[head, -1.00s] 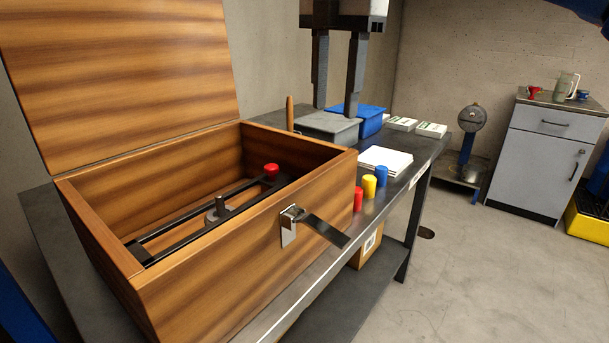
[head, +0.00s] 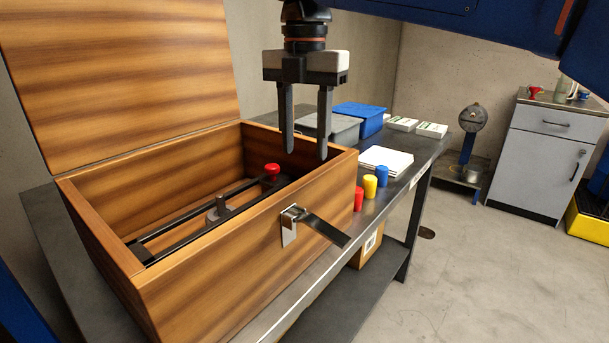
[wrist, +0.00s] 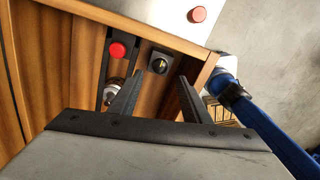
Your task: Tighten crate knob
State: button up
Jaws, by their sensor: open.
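The wooden crate (head: 205,274) stands on the bench with its lid (head: 118,75) raised. Inside it, a black rail frame (head: 180,239) carries a red knob (head: 272,170) near the far right end and a grey hub with an upright post (head: 220,208). My gripper (head: 306,155) points down, open and empty, above the crate's right end, to the right of the red knob and apart from it. In the wrist view the red knob (wrist: 117,51) shows at upper left, beyond my open fingers (wrist: 155,90). A small dark square fitting (wrist: 159,64) sits beside it.
A metal latch (head: 291,226) with a dark strap sticks out from the crate's front. Red, yellow and blue cylinders (head: 369,187) stand on the bench (head: 425,160) right of the crate. Grey (head: 340,128) and blue bins (head: 366,118) and white papers (head: 385,160) lie behind.

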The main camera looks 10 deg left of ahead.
notch_tip(320, 180, down, 7)
jog(key=shift+f, duration=0.15)
dwell(0.4)
jog(key=c, duration=1)
